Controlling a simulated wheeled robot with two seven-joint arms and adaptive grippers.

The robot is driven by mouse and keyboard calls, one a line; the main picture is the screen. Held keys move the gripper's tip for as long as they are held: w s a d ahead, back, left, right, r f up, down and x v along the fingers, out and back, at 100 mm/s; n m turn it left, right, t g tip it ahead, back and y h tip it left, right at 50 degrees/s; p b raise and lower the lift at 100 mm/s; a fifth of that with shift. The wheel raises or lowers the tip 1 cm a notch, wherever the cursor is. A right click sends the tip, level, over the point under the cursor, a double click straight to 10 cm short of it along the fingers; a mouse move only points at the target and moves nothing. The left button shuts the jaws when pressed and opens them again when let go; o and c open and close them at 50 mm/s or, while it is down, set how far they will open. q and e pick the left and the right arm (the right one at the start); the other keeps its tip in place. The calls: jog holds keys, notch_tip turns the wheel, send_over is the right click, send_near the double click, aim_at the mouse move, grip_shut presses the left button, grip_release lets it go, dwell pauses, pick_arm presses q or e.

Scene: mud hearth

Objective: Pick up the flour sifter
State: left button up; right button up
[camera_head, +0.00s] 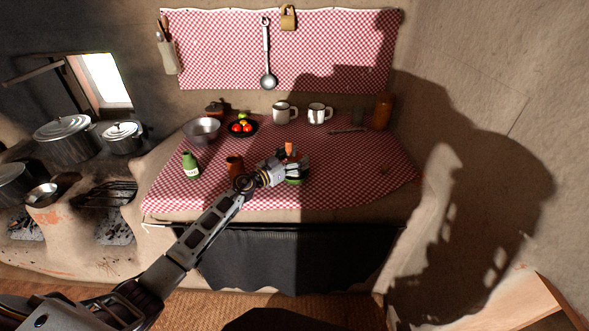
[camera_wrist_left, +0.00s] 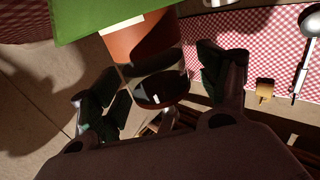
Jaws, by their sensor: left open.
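The likely flour sifter, an object with an orange-red upper part (camera_head: 289,149) and green lower part (camera_head: 297,181), stands on the checked counter, partly hidden behind my left gripper (camera_head: 296,168). In the left wrist view, its green part (camera_wrist_left: 95,14) is at the top, with a red-brown round section (camera_wrist_left: 142,40) below it. A dark rounded part extends between the spread fingers of my left gripper (camera_wrist_left: 165,95). The fingers are open on either side; I cannot tell whether they touch it. My right gripper is not in view.
A brown jar (camera_head: 235,166) and green bottle (camera_head: 191,165) stand left of the gripper. Behind are a metal bowl (camera_head: 202,130), a dark plate of red fruit (camera_head: 241,128) and two mugs (camera_head: 282,113). An orange-brown jar (camera_head: 382,111) stands back right. The counter's right side is mostly clear.

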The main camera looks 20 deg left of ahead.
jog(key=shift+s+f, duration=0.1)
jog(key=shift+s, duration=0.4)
pick_arm(q)
jog(key=c, duration=1.1)
jog(key=shift+c, duration=0.4)
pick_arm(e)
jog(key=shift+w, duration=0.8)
pick_arm(q)
jog(key=shift+r, duration=0.15)
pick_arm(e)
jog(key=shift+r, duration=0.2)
